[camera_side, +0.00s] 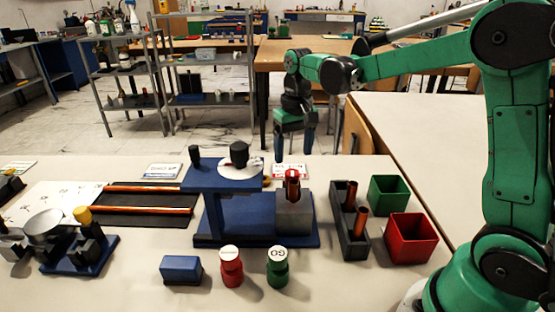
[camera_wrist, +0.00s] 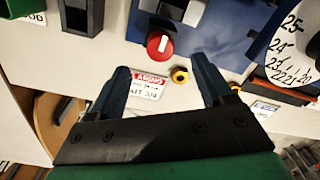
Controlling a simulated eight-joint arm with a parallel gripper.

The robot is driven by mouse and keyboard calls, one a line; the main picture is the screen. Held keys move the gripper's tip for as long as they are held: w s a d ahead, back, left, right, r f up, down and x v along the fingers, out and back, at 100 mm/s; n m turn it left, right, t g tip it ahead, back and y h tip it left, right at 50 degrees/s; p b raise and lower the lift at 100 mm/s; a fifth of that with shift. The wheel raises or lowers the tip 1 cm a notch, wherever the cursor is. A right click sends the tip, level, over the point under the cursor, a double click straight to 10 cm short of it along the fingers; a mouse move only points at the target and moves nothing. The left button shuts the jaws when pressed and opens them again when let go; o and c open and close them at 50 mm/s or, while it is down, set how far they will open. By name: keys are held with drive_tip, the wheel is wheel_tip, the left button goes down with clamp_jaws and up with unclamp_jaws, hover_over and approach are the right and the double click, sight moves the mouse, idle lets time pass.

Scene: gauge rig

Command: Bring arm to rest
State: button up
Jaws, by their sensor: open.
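My gripper (camera_side: 294,154) hangs from my green arm, above and behind the blue gauge rig (camera_side: 215,177), near the table's far edge. Its blue fingers point down and are apart with nothing between them. In the wrist view, my gripper (camera_wrist: 160,64) is open. A red-headed sign card (camera_wrist: 149,86) and a small brass-coloured nut (camera_wrist: 180,75) lie below, between the fingers in the picture. A red knob (camera_wrist: 160,45) with a white mark sits beyond the fingertips.
A green bin (camera_side: 388,193), a red bin (camera_side: 411,238) and a dark rack (camera_side: 349,240) with copper-coloured cylinders stand right of the rig. Red (camera_side: 231,268) and green (camera_side: 277,268) labelled buttons stand in front.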

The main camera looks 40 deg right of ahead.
drive_tip(key=s+a+r+n+t, duration=0.2)
drive_tip(key=s+a+t, duration=0.4)
drive_tip(key=s, duration=0.4)
drive_tip(key=shift+n+t, duration=0.6)
drive_tip(key=shift+n, duration=0.1)
